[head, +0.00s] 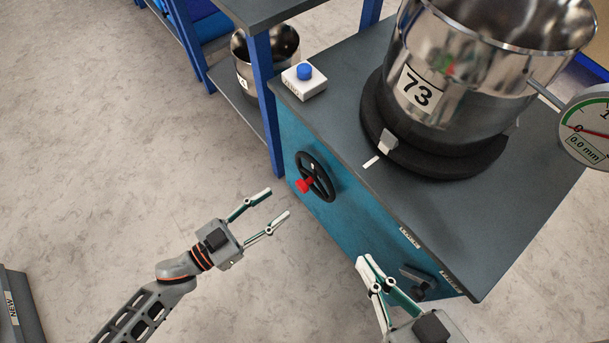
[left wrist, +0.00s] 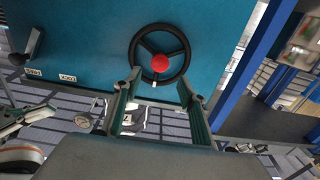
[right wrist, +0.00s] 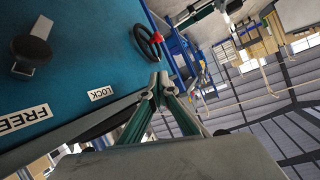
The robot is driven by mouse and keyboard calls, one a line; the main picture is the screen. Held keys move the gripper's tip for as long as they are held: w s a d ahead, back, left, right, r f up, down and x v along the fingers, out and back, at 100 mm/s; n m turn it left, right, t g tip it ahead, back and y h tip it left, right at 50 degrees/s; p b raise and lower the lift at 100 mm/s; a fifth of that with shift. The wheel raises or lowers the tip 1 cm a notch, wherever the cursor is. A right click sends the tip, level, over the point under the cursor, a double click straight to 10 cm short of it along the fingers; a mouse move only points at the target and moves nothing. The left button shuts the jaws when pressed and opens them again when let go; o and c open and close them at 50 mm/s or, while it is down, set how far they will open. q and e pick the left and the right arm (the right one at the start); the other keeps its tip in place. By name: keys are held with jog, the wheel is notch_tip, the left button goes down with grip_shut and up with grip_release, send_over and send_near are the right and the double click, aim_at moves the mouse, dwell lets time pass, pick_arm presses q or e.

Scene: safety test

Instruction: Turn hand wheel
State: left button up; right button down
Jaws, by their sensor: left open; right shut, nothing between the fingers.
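The black hand wheel (head: 314,176) with a red knob (head: 304,185) is on the teal front of the machine cabinet. It also shows in the left wrist view (left wrist: 184,50), straight ahead, with its red knob (left wrist: 160,63) near the hub. My left gripper (head: 280,203) is open and empty, in front of the wheel and apart from it; its fingers also show in the left wrist view (left wrist: 160,95). My right gripper (head: 367,272) is shut and empty, near the cabinet front, right of the wheel. The wheel is small and oblique in the right wrist view (right wrist: 149,42).
A black lever (head: 417,278) sits on the cabinet's right front, by FREE (right wrist: 24,120) and LOCK (right wrist: 101,93) labels. A steel pot marked 73 (head: 470,85) stands on top, with a dial gauge (head: 590,125) and blue button box (head: 304,80). A blue-legged bench (head: 266,100) stands left.

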aim_at(299, 187)
pick_arm(q)
jog(key=b+x, duration=0.1)
jog(key=x, duration=0.6)
jog(key=shift+d+f, duration=0.1)
jog(key=shift+d, duration=0.05)
jog(key=shift+w+d, duration=0.25)
grip_shut()
pick_arm(e)
jog(key=shift+s+a+f+m, duration=0.1)
jog(key=shift+s+a+m, duration=0.05)
jog(key=shift+a+m, duration=0.3)
jog(key=shift+s+a+f+m, duration=0.1)
jog(key=shift+s+a+m, duration=0.05)
jog(key=shift+a+m, duration=0.25)
